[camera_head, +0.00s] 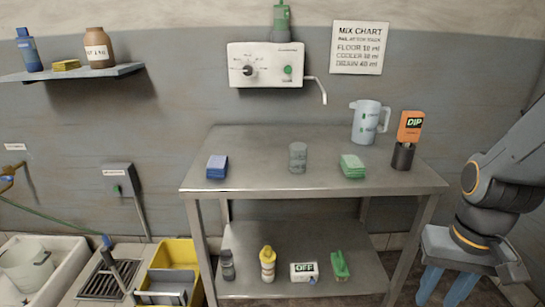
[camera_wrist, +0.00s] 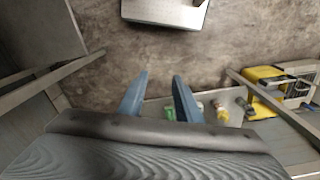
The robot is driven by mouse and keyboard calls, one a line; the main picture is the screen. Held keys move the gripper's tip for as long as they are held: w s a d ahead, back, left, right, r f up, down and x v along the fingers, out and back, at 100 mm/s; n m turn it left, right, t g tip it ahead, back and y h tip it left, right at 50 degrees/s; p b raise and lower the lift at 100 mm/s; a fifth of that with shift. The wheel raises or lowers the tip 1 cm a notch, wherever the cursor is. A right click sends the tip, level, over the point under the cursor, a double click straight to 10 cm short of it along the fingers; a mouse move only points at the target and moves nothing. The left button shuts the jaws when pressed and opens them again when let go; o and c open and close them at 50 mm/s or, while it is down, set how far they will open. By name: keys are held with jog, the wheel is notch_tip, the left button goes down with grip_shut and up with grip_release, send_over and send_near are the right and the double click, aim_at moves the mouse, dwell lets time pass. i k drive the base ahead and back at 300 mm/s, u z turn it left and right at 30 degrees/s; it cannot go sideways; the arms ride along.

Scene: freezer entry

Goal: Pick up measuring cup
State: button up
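A small clear measuring cup (camera_head: 298,157) stands upright in the middle of the steel table top (camera_head: 260,140). A larger translucent jug (camera_head: 366,121) with a handle and green marks stands at the back right of the same table. My gripper (camera_head: 443,290) is low at the right, beside the table and below its top, well away from the cup. In the wrist view, its two blue fingers (camera_wrist: 161,76) are spread apart with nothing between them. The cup is not visible in the wrist view.
A blue sponge stack (camera_head: 217,167), a green sponge stack (camera_head: 352,166) and a dark holder (camera_head: 403,156) with an orange DIP card (camera_head: 410,126) share the table top. Bottles and a green brush (camera_head: 340,265) stand below. A wall dispenser (camera_head: 266,65) hangs above. A yellow bucket (camera_head: 178,252) stands left.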

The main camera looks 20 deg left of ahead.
aim_at(297, 151)
jog(key=u, duration=0.75)
jog(key=i, duration=0.7)
jog(key=u, duration=0.8)
